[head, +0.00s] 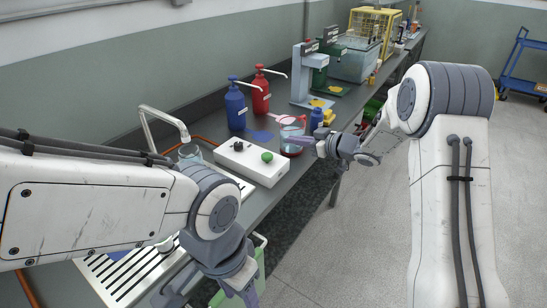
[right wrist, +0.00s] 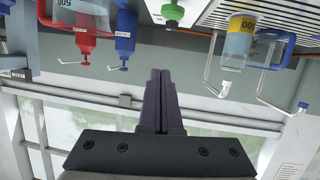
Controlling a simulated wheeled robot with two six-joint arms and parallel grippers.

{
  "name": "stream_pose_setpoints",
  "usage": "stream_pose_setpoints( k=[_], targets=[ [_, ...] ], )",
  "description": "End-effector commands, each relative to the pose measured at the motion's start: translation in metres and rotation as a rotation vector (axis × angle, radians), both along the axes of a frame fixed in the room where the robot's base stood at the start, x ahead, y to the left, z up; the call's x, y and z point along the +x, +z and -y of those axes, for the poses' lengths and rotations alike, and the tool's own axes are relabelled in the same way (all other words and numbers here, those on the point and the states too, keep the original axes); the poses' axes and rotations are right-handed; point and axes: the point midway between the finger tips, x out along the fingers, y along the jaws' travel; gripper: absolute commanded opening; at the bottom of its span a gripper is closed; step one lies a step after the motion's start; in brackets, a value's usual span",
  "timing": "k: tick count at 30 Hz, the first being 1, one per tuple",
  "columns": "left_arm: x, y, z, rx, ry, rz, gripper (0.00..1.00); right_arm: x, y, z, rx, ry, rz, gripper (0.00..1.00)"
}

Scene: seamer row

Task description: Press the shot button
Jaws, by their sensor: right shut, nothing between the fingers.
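A white box (head: 250,162) on the bench carries a round green button (head: 267,156) and a black knob (head: 238,146). No label marking the shot button can be read. In the right wrist view the shut fingers (right wrist: 160,75) point toward the bench items, which appear upside down. The green button (right wrist: 173,11) shows at the top there. My left gripper (head: 248,293) is low at the bottom edge, partly cut off; its opening is unclear.
A blue pump bottle (head: 235,107) and a red one (head: 261,92) stand behind. A tap (head: 165,128) and slatted drain (head: 128,268) lie left. Open floor is at the right.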

Motion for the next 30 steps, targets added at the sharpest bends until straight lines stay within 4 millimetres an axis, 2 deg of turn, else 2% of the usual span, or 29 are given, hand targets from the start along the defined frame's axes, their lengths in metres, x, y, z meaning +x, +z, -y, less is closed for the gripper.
stream_pose_setpoints(
  k=[1, 4, 17, 23, 30],
  targets=[
    [0.000, -0.004, 0.000, 0.000, 0.000, 0.000, 0.50, -0.001, -0.010, 0.007, 0.028, 0.029, -0.002, 0.00],
    [0.000, -0.005, 0.000, 0.000, 0.000, 0.000, 0.50, -0.006, -0.016, 0.013, 0.068, 0.080, -0.005, 0.00],
    [0.000, -0.004, 0.000, 0.000, 0.000, 0.000, 0.50, -0.008, -0.017, 0.012, 0.084, 0.102, -0.005, 0.00],
    [0.000, -0.002, 0.000, 0.000, 0.000, 0.000, 0.50, 0.004, -0.021, -0.006, 0.084, 0.105, -0.005, 0.00],
    [0.000, 0.003, 0.000, 0.000, 0.000, 0.000, 0.50, 0.033, -0.034, -0.046, 0.083, 0.106, -0.004, 0.00]
  ],
)
